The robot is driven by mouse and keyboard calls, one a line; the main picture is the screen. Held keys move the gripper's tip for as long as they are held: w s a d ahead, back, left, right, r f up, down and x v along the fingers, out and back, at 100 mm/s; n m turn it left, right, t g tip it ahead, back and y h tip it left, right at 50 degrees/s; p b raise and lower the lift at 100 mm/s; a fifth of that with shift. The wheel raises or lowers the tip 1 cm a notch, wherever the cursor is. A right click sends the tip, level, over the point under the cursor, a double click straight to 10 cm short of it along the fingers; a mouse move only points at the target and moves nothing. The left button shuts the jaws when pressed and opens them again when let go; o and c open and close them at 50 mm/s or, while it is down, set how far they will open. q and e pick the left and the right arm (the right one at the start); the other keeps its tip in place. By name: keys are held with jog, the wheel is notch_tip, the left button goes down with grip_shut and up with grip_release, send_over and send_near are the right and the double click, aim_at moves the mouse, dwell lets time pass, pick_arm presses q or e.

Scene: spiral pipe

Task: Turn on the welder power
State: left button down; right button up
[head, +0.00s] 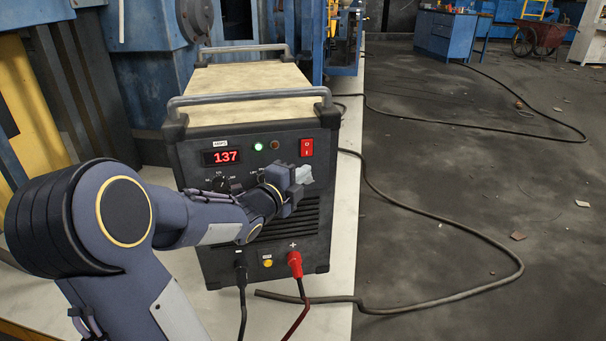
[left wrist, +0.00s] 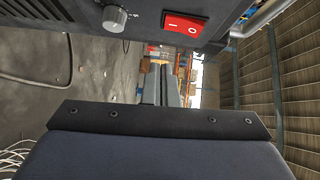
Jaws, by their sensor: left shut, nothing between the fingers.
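The welder (head: 250,137) is a black box with a beige top and grey handles, standing on a pale surface. Its red display (head: 221,157) reads 137 and a green lamp (head: 258,147) is lit. The red power switch (head: 307,147) is at the upper right of the front panel; the left wrist view shows it too (left wrist: 185,22), marked I and O. My left gripper (head: 304,174) is shut and empty, in front of the panel just below the switch; a gap shows between them. The left arm hides part of the panel. My right gripper is out of view.
A red plug (head: 294,262) and a black plug (head: 241,274) with cables are at the bottom. A dark hose (head: 430,300) lies across the floor at right. A blue cabinet (head: 445,35) stands far back.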

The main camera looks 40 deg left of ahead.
pick_arm(q)
jog(key=s+f, duration=0.1)
jog(key=s, duration=0.7)
jog(key=shift+d+p, duration=0.3)
jog(key=shift+p, duration=0.15)
jog(key=s+d+f+n+g+h, duration=0.35)
jog(key=s+d+n+g, duration=0.25)
jog(key=s+d+n, duration=0.4)
jog(key=s+d+f+n+g+h, duration=0.2)
jog(key=s+d+f+n+g, duration=0.3)
jog(key=d+n, duration=0.45)
notch_tip(320, 180, up, 31)
jog(key=s+d+m+p, duration=0.1)
jog(key=p, duration=2.9)
jog(key=shift+s+d+m+g, duration=0.15)
jog(key=shift+d+m+g, duration=0.2)
jog(key=shift+d+g, duration=0.05)
